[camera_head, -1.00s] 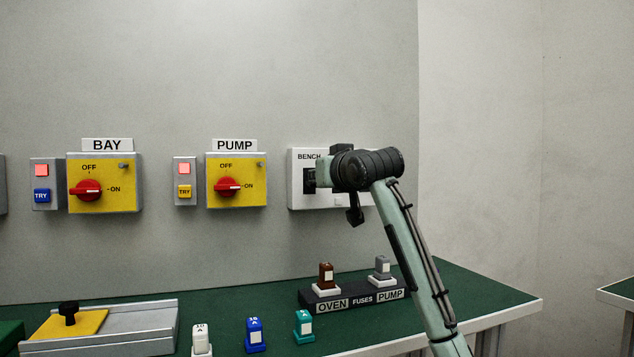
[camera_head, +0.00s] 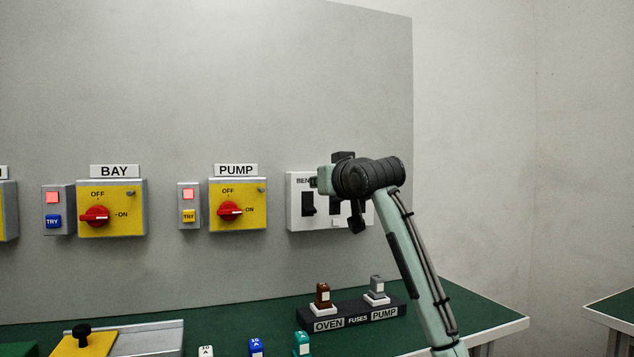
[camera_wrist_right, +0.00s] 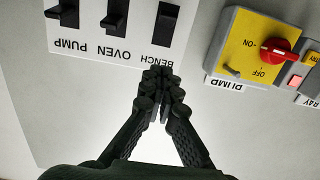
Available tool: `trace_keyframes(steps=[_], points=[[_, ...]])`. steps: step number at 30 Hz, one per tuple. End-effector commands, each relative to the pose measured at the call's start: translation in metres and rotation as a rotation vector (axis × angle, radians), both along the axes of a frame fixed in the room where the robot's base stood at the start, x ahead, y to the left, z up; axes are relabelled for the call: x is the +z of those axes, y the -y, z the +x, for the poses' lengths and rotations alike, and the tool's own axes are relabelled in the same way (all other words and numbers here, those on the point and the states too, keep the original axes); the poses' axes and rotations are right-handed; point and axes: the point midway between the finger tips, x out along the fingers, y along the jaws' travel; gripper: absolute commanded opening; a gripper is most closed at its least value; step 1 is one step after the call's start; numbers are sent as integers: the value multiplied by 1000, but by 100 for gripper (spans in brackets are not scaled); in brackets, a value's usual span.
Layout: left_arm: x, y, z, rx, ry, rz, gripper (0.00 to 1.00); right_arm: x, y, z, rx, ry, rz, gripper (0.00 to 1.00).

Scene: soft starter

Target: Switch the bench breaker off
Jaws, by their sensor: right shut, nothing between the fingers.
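The white breaker panel (camera_head: 294,222) hangs on the grey wall board, partly hidden behind my right arm. Its black bench switch (camera_head: 308,205) shows under the partly covered BENCH label. In the right wrist view, upside down, the bench switch (camera_wrist_right: 168,22) stands beside the oven and pump switches; I cannot tell its position for certain. My right gripper (camera_head: 314,183) is shut and empty, close to the BENCH label above the switch. In the wrist view its fingertips (camera_wrist_right: 160,78) are together near the panel's edge, apart from the switch. My left gripper is not in view.
The yellow PUMP isolator (camera_head: 238,220) and BAY isolator (camera_head: 112,222) are on the wall to the left. Below, a fuse block (camera_head: 357,321) and several loose fuses stand on the green bench (camera_head: 470,310). The wall between isolators and bench is clear.

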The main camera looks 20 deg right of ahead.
Motion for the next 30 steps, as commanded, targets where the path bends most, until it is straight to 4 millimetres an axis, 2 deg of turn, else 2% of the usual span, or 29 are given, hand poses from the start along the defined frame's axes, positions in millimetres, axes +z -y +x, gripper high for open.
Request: trace_keyframes(steps=[9,15,30], points=[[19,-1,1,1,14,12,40,-9,2,-60,0,3,-1,0],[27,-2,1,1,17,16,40,-10,3,-84,0,1,0,0],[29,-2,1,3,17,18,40,-10,3,-89,0,0,0,0]])
